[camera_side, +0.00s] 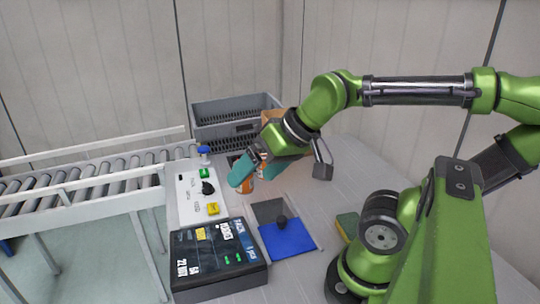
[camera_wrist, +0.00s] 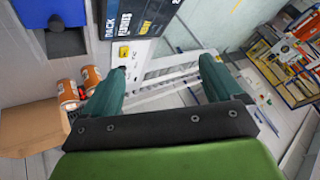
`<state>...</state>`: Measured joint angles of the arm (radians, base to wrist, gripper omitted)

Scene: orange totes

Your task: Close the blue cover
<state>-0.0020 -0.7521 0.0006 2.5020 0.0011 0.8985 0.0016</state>
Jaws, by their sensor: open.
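The blue cover (camera_side: 288,240) is a flat blue panel on the table, with a dark knob (camera_side: 281,222) at its far edge. A dark grey recess (camera_side: 268,208) lies uncovered just beyond it. In the wrist view the blue cover (camera_wrist: 50,11) is at the top left, partly cut off by the frame, with the dark recess (camera_wrist: 66,44) below it. My gripper (camera_side: 244,172) is open and empty, its teal fingers raised beyond and left of the cover, near the orange cans. In the wrist view my gripper (camera_wrist: 162,66) shows its fingers wide apart, away from the cover.
A black box (camera_side: 219,262) stands left of the cover. A white control panel (camera_side: 190,208) with buttons lies behind it. An orange-labelled can (camera_side: 247,184), a grey crate (camera_side: 230,112) and a cardboard box (camera_wrist: 30,122) are near my gripper. A sponge (camera_side: 347,226) lies right of the cover.

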